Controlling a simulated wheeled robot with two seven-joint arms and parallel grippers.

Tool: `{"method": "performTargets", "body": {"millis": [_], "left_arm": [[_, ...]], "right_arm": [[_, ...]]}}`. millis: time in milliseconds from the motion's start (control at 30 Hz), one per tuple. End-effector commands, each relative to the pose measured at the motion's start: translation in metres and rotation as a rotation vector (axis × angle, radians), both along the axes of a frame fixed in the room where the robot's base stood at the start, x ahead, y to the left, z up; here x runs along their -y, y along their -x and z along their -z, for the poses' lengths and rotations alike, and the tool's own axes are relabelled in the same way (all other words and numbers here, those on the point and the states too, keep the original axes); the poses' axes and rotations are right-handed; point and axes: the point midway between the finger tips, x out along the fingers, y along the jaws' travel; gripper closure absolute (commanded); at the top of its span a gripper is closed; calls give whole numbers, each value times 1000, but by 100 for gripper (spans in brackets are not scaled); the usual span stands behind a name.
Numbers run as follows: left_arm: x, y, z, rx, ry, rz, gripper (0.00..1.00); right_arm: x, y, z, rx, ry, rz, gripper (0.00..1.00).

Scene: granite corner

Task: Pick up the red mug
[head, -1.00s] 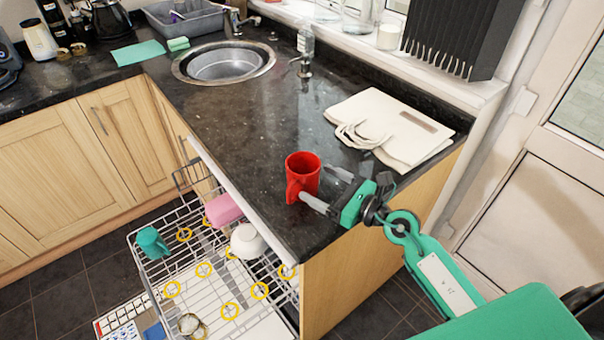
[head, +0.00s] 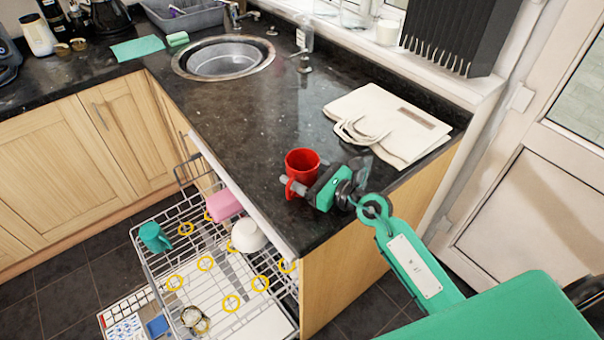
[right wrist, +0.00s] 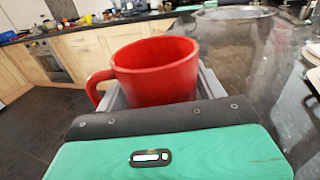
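The red mug (head: 302,163) stands upright on the dark granite counter, near its front edge. My right gripper (head: 302,176) is at the mug with its fingers spread, one on each side of it. In the right wrist view the mug (right wrist: 158,75) sits between the two grey fingers (right wrist: 163,90), with its handle on the left. The near finger passes at the handle; I cannot tell whether it goes through the loop or touches the mug. The far finger is largely hidden in the head view. My left gripper is not in view.
A cream cloth bag (head: 390,125) lies on the counter behind my right gripper. The sink (head: 223,60) is further back. An open dishwasher rack (head: 205,265) below the counter holds a pink item (head: 224,205), a white bowl (head: 248,236) and a teal mug (head: 154,237). The counter left of the mug is clear.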

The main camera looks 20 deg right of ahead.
Motion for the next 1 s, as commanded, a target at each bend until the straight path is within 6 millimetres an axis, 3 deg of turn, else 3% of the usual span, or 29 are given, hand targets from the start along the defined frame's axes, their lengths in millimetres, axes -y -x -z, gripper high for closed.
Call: {"method": "performTargets", "body": {"millis": [267, 467, 700, 1000], "left_arm": [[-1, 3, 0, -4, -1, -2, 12], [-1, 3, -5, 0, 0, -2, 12], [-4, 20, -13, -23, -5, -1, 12], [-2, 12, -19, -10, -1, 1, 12]], "right_arm": [[0, 0, -2, 1, -1, 0, 61], [0, 0, -15, 4, -2, 0, 61], [0, 0, -66, 8, -2, 1, 61], [0, 0, -151, 9, -1, 1, 61]]}}
